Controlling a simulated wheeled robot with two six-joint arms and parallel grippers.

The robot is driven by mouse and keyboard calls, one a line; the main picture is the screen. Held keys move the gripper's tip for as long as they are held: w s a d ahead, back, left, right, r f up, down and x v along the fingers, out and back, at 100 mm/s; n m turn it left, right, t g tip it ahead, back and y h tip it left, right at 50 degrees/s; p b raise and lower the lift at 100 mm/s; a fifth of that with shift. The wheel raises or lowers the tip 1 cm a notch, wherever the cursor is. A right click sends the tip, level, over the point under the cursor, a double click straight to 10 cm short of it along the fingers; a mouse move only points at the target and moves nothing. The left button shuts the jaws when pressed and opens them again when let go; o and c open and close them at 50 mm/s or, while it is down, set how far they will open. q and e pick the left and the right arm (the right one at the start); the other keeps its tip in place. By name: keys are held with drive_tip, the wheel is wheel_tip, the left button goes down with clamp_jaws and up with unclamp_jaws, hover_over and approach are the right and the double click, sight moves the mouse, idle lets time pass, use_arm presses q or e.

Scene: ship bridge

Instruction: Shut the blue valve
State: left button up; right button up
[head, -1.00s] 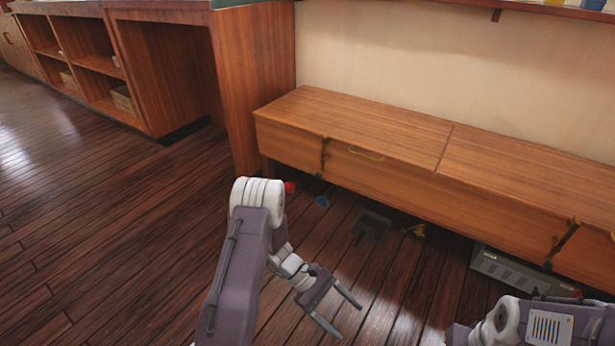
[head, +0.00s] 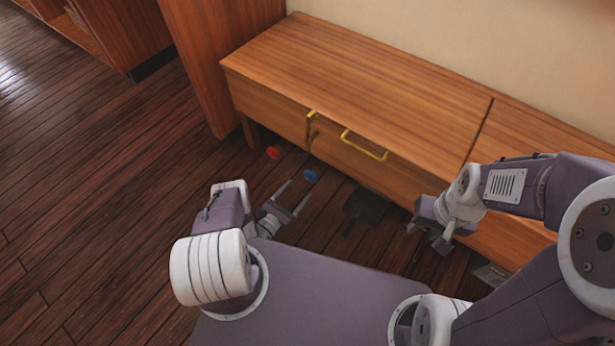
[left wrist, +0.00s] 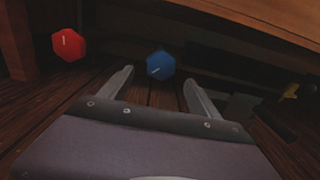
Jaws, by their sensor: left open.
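The blue valve (head: 310,176) is a small blue knob low under the front edge of the wooden bench. In the left wrist view the blue valve (left wrist: 160,65) shows a pale line on its face, tilted up to the right. My left gripper (head: 297,196) is open and points at it. In the left wrist view the valve appears between the open fingers (left wrist: 158,88), beyond their tips, with nothing held. My right gripper (head: 428,236) hangs in front of the bench at the right, apart from the valve; its jaws are too small to judge.
A red valve (head: 273,152) sits left of the blue one, near the bench leg. The wooden bench (head: 350,85) overhangs the valves and has a yellow handle (head: 364,146). A dark flat object (head: 366,206) and a yellow item (left wrist: 290,91) lie to the right under the bench.

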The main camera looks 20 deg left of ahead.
sight(309, 179)
use_arm(q)
drive_tip(key=b+x, duration=0.1)
drive_tip(key=x, duration=0.2)
drive_tip(key=b+x, duration=0.2)
drive_tip(key=x, duration=0.1)
drive_tip(key=shift+w+d+f, duration=0.1)
drive_tip(key=shift+w+f, duration=0.05)
drive_tip(key=shift+f, duration=0.05)
drive_tip(key=shift+w+d+r, duration=0.1)
drive_tip(key=shift+w+r, duration=0.05)
drive_tip(key=shift+w, duration=0.15)
drive_tip(key=c, duration=1.3)
